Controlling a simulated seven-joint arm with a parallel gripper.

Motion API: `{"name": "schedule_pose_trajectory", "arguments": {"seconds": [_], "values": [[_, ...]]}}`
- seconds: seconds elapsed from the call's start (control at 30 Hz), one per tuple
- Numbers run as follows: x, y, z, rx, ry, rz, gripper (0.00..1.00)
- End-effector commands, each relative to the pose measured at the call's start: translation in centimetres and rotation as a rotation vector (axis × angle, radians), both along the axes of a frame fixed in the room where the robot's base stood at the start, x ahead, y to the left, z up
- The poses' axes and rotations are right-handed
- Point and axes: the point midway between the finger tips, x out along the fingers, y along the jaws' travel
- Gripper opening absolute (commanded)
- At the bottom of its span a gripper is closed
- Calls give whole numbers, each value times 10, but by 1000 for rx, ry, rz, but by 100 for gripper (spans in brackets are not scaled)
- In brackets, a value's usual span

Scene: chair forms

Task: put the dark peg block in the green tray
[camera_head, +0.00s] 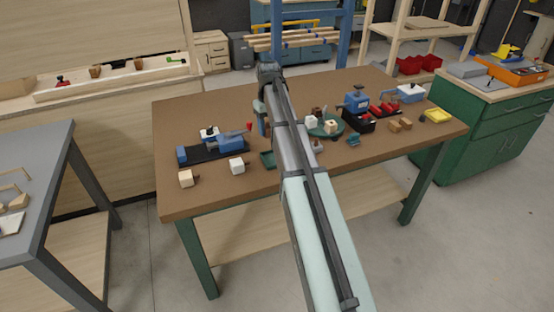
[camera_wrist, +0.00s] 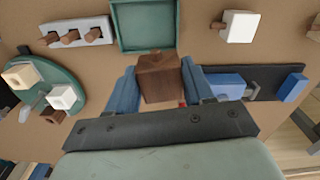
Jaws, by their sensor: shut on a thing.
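The dark peg block (camera_wrist: 160,82) is a brown wooden block with a short peg on top, seen in the wrist view. My gripper (camera_wrist: 159,85) is shut on it, with a blue finger at each side. The square green tray (camera_wrist: 158,22) lies just beyond the block in the wrist view, and its visible floor is empty. The tray (camera_head: 268,159) also shows beside my arm in the head view, partly covered. My gripper (camera_head: 262,110) is beyond the tray in the head view, over the table; the block cannot be made out there.
A blue vise (camera_head: 225,145) on a dark base and white block (camera_head: 236,165) are left of the tray. A round green dish (camera_head: 327,130) with several blocks is right. A grey holder (camera_wrist: 78,32) with pegs is near the tray.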

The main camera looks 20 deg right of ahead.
Motion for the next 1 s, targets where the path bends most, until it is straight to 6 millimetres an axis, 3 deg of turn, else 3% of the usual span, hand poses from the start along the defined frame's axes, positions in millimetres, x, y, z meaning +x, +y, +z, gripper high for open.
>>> {"name": "schedule_pose_trajectory", "arguments": {"seconds": [0.1, 0.27, 0.6, 1.0], "values": [[-12, -15, 0, 0, 0, -90, 22], [-17, -22, -4, 0, 0, -142, 22], [-17, -22, -51, 1, 1, -145, 22], [-17, -22, -86, 0, -1, -145, 22]]}}
